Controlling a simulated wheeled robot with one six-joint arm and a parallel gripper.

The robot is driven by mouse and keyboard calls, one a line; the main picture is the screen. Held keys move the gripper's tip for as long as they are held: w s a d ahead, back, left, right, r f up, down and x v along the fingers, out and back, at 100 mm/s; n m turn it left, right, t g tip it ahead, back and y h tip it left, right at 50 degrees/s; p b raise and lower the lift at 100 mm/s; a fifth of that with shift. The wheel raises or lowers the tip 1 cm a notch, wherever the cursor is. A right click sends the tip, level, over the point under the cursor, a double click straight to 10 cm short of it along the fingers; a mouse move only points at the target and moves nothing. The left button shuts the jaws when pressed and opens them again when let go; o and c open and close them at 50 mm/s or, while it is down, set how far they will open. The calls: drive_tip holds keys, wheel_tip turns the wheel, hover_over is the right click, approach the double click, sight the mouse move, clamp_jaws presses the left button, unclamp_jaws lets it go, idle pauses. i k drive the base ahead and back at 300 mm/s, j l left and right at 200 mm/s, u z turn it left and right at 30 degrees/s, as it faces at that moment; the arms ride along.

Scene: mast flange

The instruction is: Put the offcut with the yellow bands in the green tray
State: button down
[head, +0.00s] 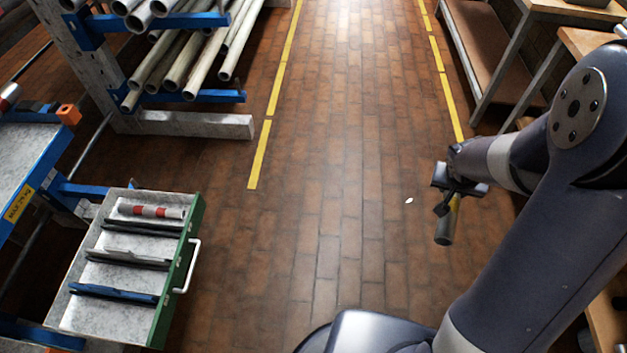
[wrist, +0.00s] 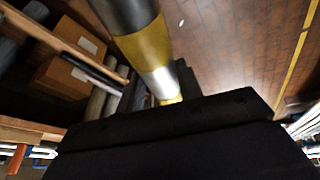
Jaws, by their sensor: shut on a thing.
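The offcut with the yellow bands (wrist: 148,46) is a grey pipe piece, seen large in the wrist view. It also shows in the head view (head: 446,230), hanging down steeply from my gripper (head: 455,191). My gripper is shut on it, above the floor at the right. The dark gripper body hides the pipe's near end in the wrist view. An open drawer-like tray with a green side wall (head: 177,287) is at the lower left of the head view, well apart from my gripper. A red-banded offcut (head: 152,211) lies in its far part.
Dark and blue pieces lie across the tray (head: 113,292). A white handle (head: 190,266) sticks out from its green side. A pipe rack (head: 190,126) stands at the upper left. Benches (head: 490,60) line the right.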

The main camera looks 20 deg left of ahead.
sight(112, 323)
drive_tip(key=k+j+u, duration=0.3)
drive_tip(key=j, duration=0.15)
drive_tip(key=j+u, duration=0.25)
drive_tip(key=j, duration=0.15)
drive_tip(key=k+j+u, duration=0.1)
drive_tip(key=j+u, duration=0.2)
drive_tip(key=j, duration=0.2)
drive_tip(key=j+u, duration=0.3)
drive_tip(key=j, duration=1.35)
drive_tip(key=k, duration=0.05)
